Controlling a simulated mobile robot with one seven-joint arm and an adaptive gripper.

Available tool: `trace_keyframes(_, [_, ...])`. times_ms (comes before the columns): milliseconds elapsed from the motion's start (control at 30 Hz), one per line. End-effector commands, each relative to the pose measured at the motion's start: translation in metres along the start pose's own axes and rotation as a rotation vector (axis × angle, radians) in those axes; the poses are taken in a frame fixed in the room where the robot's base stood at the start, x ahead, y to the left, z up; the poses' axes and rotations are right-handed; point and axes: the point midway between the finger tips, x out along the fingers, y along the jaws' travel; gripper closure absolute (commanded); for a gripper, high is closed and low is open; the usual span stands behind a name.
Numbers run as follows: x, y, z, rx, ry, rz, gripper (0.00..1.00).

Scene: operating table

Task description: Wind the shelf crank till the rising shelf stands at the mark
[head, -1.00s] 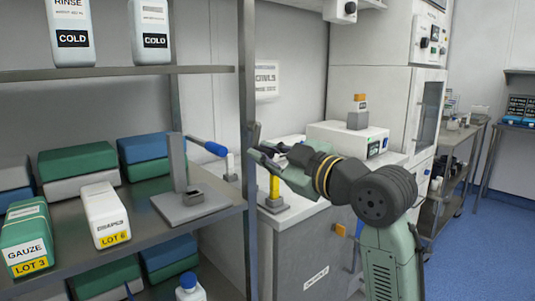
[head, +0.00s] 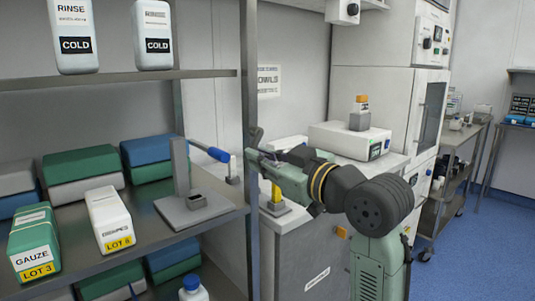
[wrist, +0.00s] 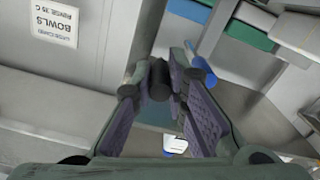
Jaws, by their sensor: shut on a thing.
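My gripper (head: 258,158) is at the right front post of the shelving. In the wrist view its fingers (wrist: 170,85) are closed around a dark round handle (wrist: 159,80), which seems to be the crank's grip. A dark curved piece (head: 256,134) shows just above the fingers in the head view. The crank's arm and hub are mostly hidden by the gripper and post. I cannot tell which board is the rising shelf, nor make out its mark.
A grey stand (head: 180,170) and a blue-handled lever (head: 215,152) are close left of my gripper.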

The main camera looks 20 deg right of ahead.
Motion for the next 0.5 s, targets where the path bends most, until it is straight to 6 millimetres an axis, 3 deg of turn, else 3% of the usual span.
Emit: trace_keyframes(500, [0.001, -0.012, -0.026, 0.489, 0.000, -0.012, 1.00])
